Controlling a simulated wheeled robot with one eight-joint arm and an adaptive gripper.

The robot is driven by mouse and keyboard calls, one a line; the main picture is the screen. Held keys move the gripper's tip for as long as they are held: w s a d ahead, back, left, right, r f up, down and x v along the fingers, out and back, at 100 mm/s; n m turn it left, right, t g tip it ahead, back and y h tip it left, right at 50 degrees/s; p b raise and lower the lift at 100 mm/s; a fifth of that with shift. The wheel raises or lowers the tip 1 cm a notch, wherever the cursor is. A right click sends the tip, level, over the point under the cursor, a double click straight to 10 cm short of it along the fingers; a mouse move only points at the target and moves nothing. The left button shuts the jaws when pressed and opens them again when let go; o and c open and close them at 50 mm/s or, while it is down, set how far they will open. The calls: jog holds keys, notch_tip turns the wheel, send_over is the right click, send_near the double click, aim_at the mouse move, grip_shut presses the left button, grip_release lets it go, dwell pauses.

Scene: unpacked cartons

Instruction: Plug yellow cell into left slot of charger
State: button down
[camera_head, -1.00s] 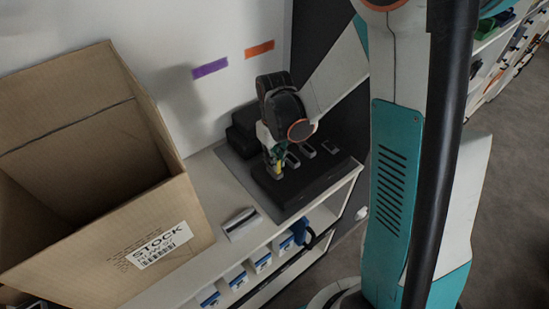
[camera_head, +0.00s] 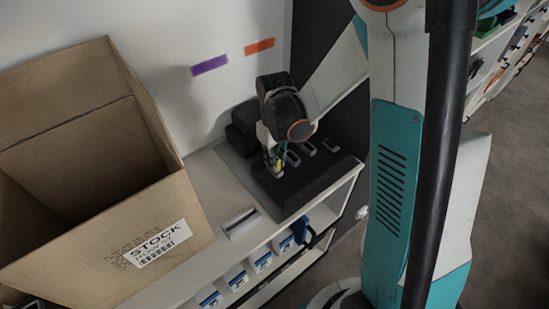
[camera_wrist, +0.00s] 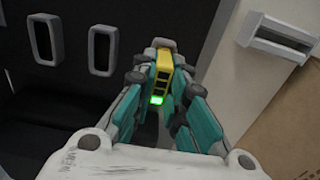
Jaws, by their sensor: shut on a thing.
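The yellow cell (camera_wrist: 163,61) is between the teal fingers of my gripper (camera_wrist: 160,85), which is shut on it. A small part of the cell (camera_head: 279,168) also shows in the head view, below my gripper (camera_head: 275,160). The charger (camera_head: 307,183) is a dark block on the shelf top with several grey-rimmed slots. The cell is at the end slot, on the left in the head view, and a grey rim shows just beyond its end. Its lower end is hidden, so I cannot tell how deep it sits. A green light (camera_wrist: 156,100) glows between the fingers.
Two empty slots show in the wrist view, a near one (camera_wrist: 102,52) and a farther one (camera_wrist: 43,40). A small pale holder (camera_head: 240,222) lies left of the charger. A large open carton (camera_head: 120,235) fills the left. A wall stands behind.

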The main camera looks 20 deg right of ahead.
jog(key=c, duration=1.5)
grip_release()
jog(key=shift+c, duration=0.2)
jog(key=shift+r, duration=0.15)
notch_tip(320, 180, up, 12)
